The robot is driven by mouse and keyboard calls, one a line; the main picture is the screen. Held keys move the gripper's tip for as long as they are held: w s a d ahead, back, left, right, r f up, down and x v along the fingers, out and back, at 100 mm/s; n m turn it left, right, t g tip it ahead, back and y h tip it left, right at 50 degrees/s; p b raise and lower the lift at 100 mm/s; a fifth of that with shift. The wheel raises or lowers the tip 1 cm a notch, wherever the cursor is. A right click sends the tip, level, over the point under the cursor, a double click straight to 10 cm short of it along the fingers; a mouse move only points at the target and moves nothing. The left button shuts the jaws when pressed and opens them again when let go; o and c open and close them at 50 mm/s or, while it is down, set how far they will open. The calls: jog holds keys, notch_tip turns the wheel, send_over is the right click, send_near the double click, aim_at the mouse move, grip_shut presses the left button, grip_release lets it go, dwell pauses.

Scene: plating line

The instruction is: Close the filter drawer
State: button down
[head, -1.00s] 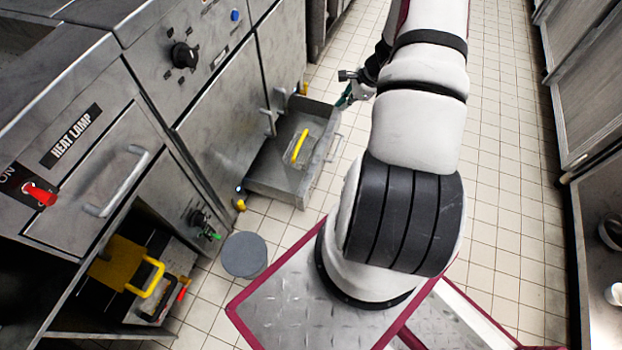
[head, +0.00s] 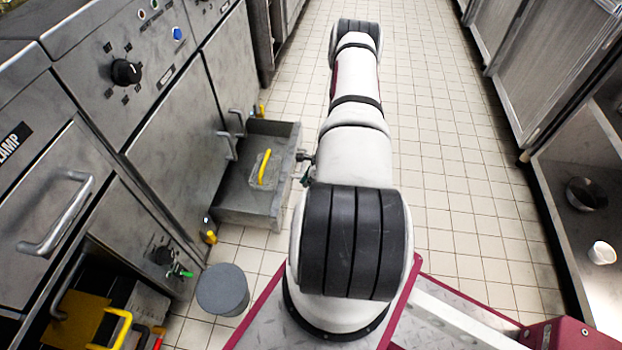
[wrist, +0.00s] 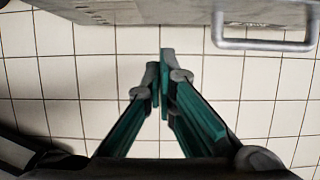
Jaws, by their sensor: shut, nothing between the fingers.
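The filter drawer (head: 240,213) stands pulled out low from the left cabinet row in the head view. A piece with a yellow handle (head: 264,166) lies inside it. My gripper (head: 305,178) is partly hidden by my arm there, just right of the drawer's front. In the wrist view my gripper (wrist: 161,85) is shut and empty, its green fingers together above the floor tiles. The drawer's grey front (wrist: 165,12) crosses the top of that view, with its bar handle (wrist: 265,45) at upper right. The fingertips are left of the handle and appear apart from it.
A grey round stool-like object (head: 222,290) stands on the floor near my base. An open bay with a yellow-handled item (head: 115,325) is at lower left. A counter with a bowl (head: 587,194) and a white cup (head: 602,253) is at right. The tiled aisle is clear.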

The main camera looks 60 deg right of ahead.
jog(key=w, duration=0.1)
jog(key=w+a+f+b, duration=0.1)
jog(key=w, duration=0.2)
jog(key=shift+w+a+f+b, duration=0.15)
jog(key=shift+a+f+b, duration=0.2)
